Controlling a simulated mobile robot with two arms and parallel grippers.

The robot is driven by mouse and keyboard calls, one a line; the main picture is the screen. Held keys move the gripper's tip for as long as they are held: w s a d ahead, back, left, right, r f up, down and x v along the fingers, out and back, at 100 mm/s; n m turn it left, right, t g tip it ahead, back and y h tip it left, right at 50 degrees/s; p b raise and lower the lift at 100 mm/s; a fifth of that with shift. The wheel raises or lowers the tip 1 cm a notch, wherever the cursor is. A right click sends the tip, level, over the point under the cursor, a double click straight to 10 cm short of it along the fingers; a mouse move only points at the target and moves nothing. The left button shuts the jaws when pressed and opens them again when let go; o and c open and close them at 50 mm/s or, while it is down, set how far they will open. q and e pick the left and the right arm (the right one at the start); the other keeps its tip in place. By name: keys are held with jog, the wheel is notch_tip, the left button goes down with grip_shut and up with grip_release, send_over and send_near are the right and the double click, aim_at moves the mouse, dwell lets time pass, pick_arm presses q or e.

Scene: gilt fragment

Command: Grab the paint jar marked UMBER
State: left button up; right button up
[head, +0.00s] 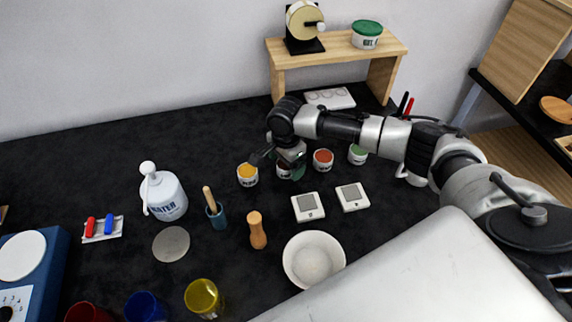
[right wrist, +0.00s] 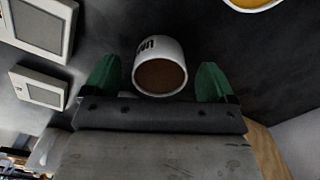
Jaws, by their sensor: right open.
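The UMBER paint jar (right wrist: 160,72) is a white jar with brown paint in its open top. In the right wrist view the start of its label, "UM", shows. In the head view the jar (head: 283,171) is partly hidden behind my right gripper. My right gripper (head: 281,163) is open over it. In the right wrist view the green fingertips of the gripper (right wrist: 158,76) stand on either side of the jar, with a gap visible on each side. My left gripper is not in view.
A yellow jar (head: 247,175) stands left of the umber jar. An orange-red jar (head: 323,160) and a green jar (head: 358,154) stand to the right. Two white square devices (head: 308,207) (head: 352,197) lie in front. A wooden shelf (head: 335,54) stands behind.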

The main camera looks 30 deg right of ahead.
jog(key=shift+f, duration=0.85)
jog(key=shift+c, duration=0.3)
jog(key=c, duration=1)
jog(key=shift+c, duration=0.2)
jog(key=shift+r, duration=0.15)
